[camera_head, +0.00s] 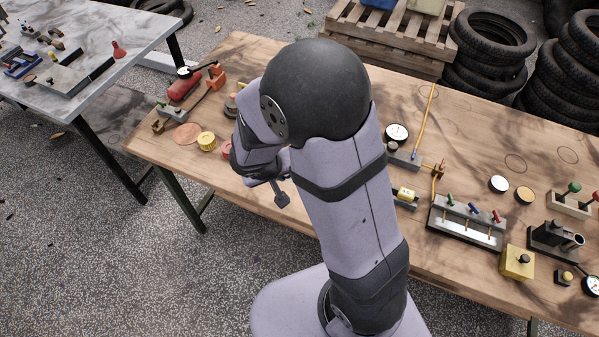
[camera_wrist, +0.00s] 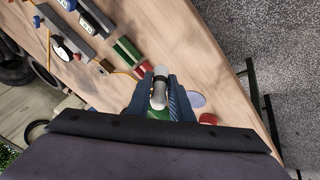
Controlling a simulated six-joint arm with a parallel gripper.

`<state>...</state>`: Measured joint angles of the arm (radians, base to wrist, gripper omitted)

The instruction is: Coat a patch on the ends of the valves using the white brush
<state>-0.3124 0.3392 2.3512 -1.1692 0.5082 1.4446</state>
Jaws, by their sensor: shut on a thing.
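My gripper (camera_wrist: 160,104) is shut on a white rod-like thing with a black band (camera_wrist: 160,88), seen nearly end-on, which looks like the white brush. Its bristles cannot be made out. In the head view my gripper shows only in part below my arm, above the table's front edge, and the brush is hidden there. A grey rack (camera_head: 466,222) with green, blue and red knobs and yellow stems stands right of my arm; these look like valves. A pale block (camera_head: 571,203) with green and red knobs, perhaps also valves, stands farther right. My gripper is apart from both.
The wooden table (camera_head: 460,150) also holds a yellow knurled cap (camera_head: 207,141), a red cylinder (camera_head: 183,86), a yellow box (camera_head: 517,262) and round gauges (camera_head: 397,134). A marble-topped table (camera_head: 110,30) stands at the left. Tyres and a pallet lie behind.

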